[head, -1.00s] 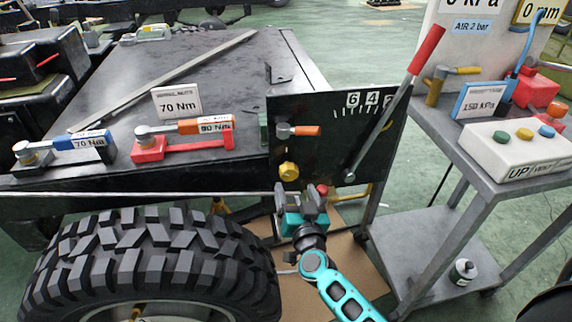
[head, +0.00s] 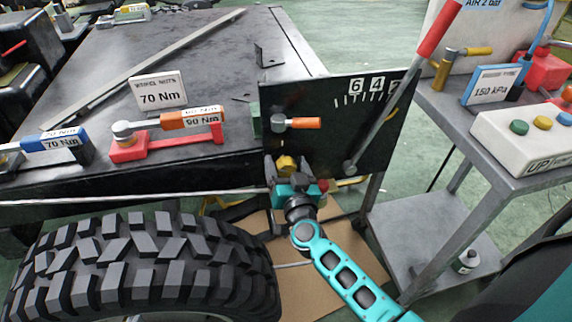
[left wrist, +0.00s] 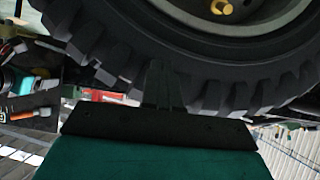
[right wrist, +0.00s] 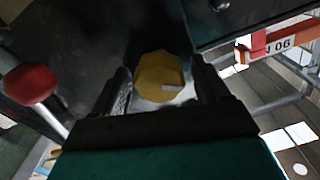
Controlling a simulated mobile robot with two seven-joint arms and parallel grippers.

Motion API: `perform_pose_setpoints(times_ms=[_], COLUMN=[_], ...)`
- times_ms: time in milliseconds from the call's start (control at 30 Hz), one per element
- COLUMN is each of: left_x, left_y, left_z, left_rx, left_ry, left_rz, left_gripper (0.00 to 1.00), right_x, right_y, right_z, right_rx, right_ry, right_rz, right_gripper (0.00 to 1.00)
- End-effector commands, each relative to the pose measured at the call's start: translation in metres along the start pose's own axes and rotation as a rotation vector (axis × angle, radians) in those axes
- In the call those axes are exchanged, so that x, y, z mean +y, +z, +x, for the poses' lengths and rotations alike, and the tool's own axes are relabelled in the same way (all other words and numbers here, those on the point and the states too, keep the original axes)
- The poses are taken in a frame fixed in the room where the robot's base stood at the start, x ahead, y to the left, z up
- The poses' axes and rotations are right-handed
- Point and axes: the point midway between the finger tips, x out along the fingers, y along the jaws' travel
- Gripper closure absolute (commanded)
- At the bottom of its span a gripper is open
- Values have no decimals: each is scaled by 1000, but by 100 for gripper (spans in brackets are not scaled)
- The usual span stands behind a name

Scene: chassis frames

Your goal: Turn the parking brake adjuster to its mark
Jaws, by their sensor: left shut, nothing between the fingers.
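The yellow faceted knob, apparently the adjuster (head: 287,163), sits low on the black upright panel (head: 335,150). In the right wrist view the knob (right wrist: 158,72) shows a pale line on its face. My right gripper (head: 288,172) is open in front of it, with its fingertips (right wrist: 163,75) on either side of the knob and a gap visible on the right side. I cannot tell whether the left-hand finger touches it. My left gripper (left wrist: 160,82) is shut and empty, in front of the tyre (left wrist: 200,60). It does not show in the head view.
A red-handled lever (head: 438,30) slants across the panel, with a red ball (right wrist: 32,84) close to my right gripper. An orange-handled fitting (head: 300,123) sits above the knob. The tyre (head: 140,265) fills the lower left. A grey cart (head: 520,168) stands right.

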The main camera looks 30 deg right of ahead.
Motion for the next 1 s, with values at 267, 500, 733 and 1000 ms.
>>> perform_pose_setpoints(times_ms=[267, 500, 733, 1000], left_x=[0, 0, 1, 2], left_y=[1, 1, 0, -4], left_z=[0, 0, 0, -2], left_rx=[-2, -2, -1, 1], left_ry=[0, 0, 0, 0], left_rz=[0, -1, -6, -12], left_gripper=[100, 100, 100, 100], right_x=[0, 0, 0, 0], right_y=[0, 0, 0, -1], right_z=[0, 0, 0, 0], right_rx=[0, 0, 1, 1], right_ry=[0, 0, 0, 0], right_rz=[0, 0, 15, 132], right_gripper=[52, 75, 76, 76])
